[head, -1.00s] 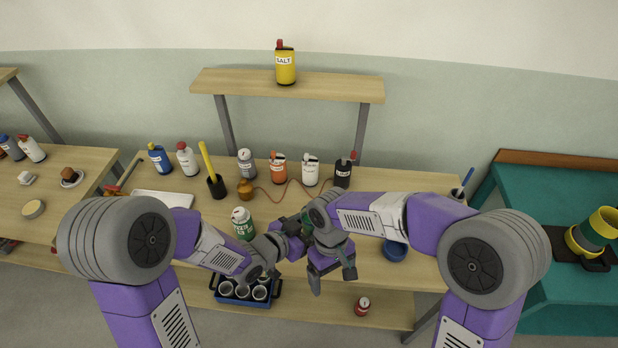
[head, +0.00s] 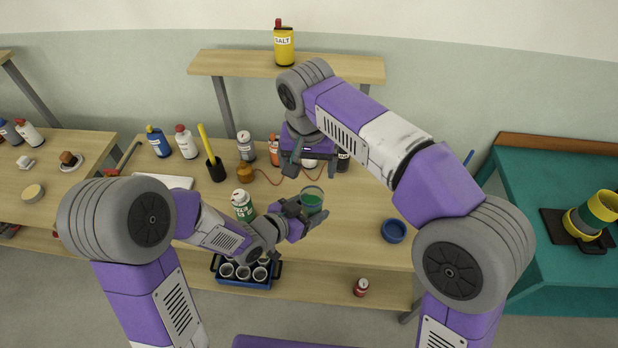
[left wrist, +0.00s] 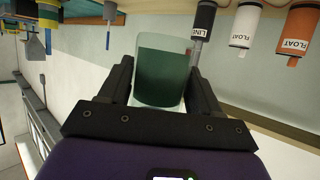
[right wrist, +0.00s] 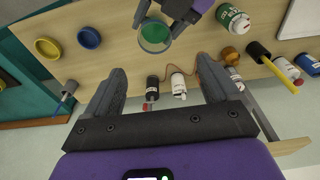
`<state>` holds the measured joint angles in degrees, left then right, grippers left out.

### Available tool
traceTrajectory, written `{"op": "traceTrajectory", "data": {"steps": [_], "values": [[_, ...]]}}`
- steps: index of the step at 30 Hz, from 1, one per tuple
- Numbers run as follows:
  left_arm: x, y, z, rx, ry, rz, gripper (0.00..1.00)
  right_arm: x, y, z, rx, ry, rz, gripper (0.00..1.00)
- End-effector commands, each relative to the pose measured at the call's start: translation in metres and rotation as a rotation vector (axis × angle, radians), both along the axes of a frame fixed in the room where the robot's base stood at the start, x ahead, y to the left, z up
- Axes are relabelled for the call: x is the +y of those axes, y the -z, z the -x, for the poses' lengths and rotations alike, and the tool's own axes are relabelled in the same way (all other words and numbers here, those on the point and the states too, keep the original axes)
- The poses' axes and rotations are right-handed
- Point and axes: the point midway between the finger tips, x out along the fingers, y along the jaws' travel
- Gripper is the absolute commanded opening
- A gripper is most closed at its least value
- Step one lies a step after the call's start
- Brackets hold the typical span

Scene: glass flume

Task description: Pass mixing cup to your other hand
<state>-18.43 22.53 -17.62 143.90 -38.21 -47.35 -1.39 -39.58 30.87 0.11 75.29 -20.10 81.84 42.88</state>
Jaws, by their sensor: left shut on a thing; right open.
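The mixing cup (head: 311,200) is a clear cup with green liquid. My left gripper (head: 304,211) is shut on it and holds it above the front part of the bench. In the left wrist view the cup (left wrist: 162,72) sits between the two dark fingers (left wrist: 160,85). My right gripper (head: 303,170) is open and empty, above and behind the cup. In the right wrist view its spread fingers (right wrist: 160,95) have nothing between them, and the cup (right wrist: 155,36) shows beyond them, apart.
A green-labelled bottle (head: 243,205) stands left of the cup. Several bottles and a black holder with a yellow stick (head: 215,170) line the bench's back. A blue bowl (head: 394,231) stands at right. A blue crate of cups (head: 243,282) is below. The bench between cup and bowl is clear.

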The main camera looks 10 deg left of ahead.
Motion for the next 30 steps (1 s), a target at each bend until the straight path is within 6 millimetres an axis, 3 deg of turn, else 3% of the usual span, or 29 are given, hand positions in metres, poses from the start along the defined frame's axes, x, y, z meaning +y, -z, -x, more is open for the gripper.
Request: {"op": "traceTrajectory", "data": {"steps": [9,15,21,30], "values": [[0.0,0.0,0.0,-0.001,0.0,0.001,0.28,-0.001,0.062,-0.007,0.006,-0.002,0.004,0.89],[0.0,0.0,0.0,-0.001,0.0,0.001,0.28,-0.001,0.09,-0.01,0.004,-0.003,0.003,0.89],[0.0,0.0,0.0,-0.001,0.0,0.001,0.28,-0.001,0.103,-0.012,0.002,-0.002,0.002,0.89],[0.0,0.0,0.0,-0.001,0.0,0.001,0.28,-0.001,0.104,-0.012,0.002,-0.002,0.001,0.85]]}}
